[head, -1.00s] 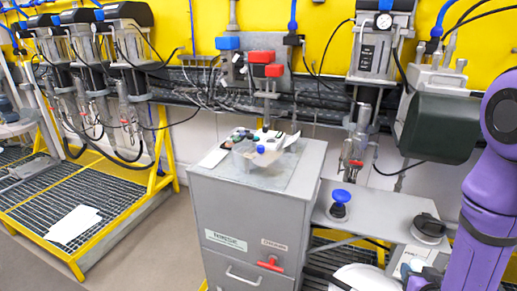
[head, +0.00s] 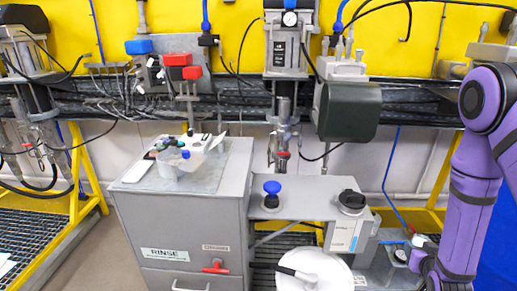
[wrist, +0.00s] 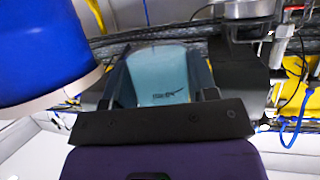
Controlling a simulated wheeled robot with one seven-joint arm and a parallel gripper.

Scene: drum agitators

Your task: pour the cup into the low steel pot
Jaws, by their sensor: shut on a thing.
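In the wrist view my gripper (wrist: 157,52) has its two dark fingers on either side of a light blue cup (wrist: 160,78) with small dark lettering. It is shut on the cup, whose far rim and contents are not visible. A round grey steel vessel (wrist: 252,10) is cut off at the top right of the wrist view, apart from the cup; I cannot tell whether it is the low steel pot. In the head view my gripper and the cup are not clearly visible, and I cannot make out the pot.
A large blue drum (wrist: 45,50) is close on the left in the wrist view. In the head view a grey cabinet (head: 195,235) carries a clear tub (head: 180,160). A blue knob (head: 272,188) and a black-lidded unit (head: 352,202) stand right of it.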

